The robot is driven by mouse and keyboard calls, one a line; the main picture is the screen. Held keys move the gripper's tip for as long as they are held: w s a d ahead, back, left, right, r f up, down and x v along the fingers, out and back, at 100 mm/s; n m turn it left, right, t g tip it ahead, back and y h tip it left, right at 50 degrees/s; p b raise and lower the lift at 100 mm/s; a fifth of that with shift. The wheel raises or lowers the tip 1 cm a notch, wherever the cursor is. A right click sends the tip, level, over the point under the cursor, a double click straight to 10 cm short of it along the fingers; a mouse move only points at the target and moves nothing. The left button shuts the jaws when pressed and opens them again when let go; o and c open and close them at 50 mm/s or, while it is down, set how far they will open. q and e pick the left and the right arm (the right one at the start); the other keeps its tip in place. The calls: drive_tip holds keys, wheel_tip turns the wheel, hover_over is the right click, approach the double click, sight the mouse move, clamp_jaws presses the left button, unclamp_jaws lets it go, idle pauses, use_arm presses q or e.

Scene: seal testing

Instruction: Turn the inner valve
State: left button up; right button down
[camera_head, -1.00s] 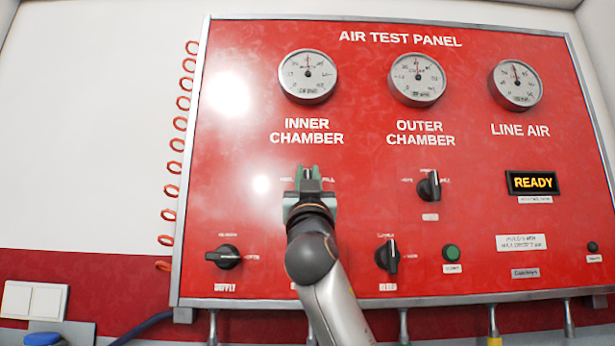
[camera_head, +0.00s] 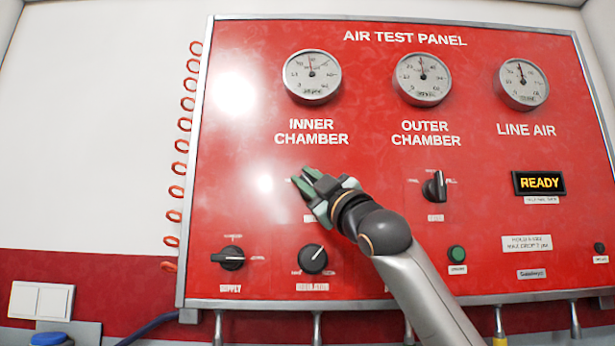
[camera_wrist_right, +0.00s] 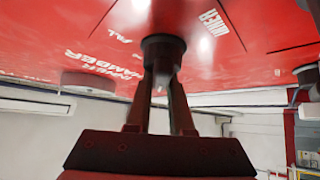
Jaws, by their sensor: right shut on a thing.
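The red air test panel (camera_head: 260,215) fills most of the head view. My right gripper (camera_head: 307,182) is at the panel below the "INNER CHAMBER" label, shut on the inner valve knob and tilted to the upper left. The fingers hide the knob in the head view. In the right wrist view the dark knob (camera_wrist_right: 163,48) shows between the two fingers of the right gripper (camera_wrist_right: 163,82), against the red panel. The inner chamber gauge (camera_head: 312,77) is above. My left gripper is not in view.
The outer chamber knob (camera_head: 434,187) is to the right. The supply knob (camera_head: 231,258) and the regulator knob (camera_head: 313,259) are below. A green button (camera_head: 456,254) and a lit "READY" display (camera_head: 539,183) are at right. My right forearm covers the lower middle of the panel.

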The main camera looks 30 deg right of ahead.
drive_tip(key=shift+w+d+f+n+g+y, duration=0.2)
drive_tip(key=shift+n+g+y, duration=0.4)
drive_tip(key=shift+n, duration=0.55)
drive_tip(key=shift+w+a+f+n+g+y, duration=0.1)
drive_tip(key=shift+f+n+g+y, duration=0.25)
drive_tip(key=shift+n+g, duration=0.65)
drive_tip(key=shift+r+n, duration=0.1)
drive_tip(key=shift+n, duration=0.15)
